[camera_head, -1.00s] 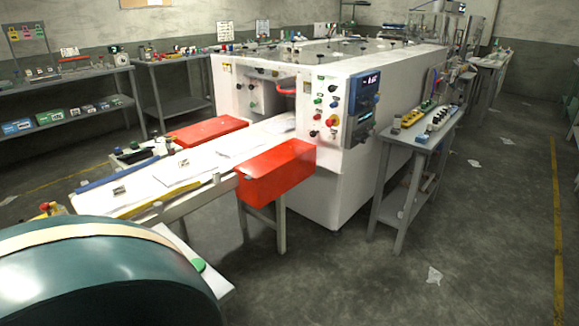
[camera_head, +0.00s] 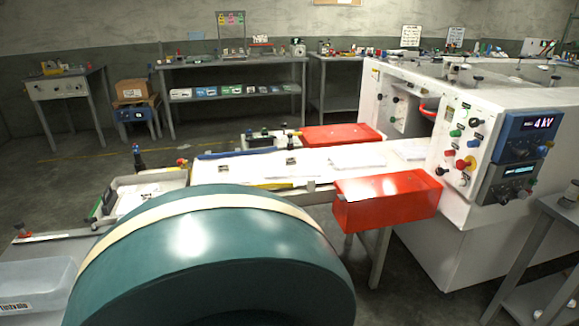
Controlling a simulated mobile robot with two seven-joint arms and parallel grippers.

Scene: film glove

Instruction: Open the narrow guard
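Neither of my grippers shows in the head view. A white machine (camera_head: 432,240) stands at the right, with a conveyor bed (camera_head: 240,166) running out of it to the left. A red box-shaped cover (camera_head: 385,201) sits on the near side of the bed at the machine's mouth. A second red cover (camera_head: 341,138) sits on the far side; both look closed. I cannot tell which part is the narrow guard. A red curved handle (camera_head: 429,108) shows at the machine's opening.
A large teal roll with a cream band (camera_head: 210,262) fills the near foreground. A clear plastic bin (camera_head: 35,290) is at lower left. A grey side table (camera_head: 545,240) stands at right. Shelves (camera_head: 232,62) line the back wall. Floor is open at back left.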

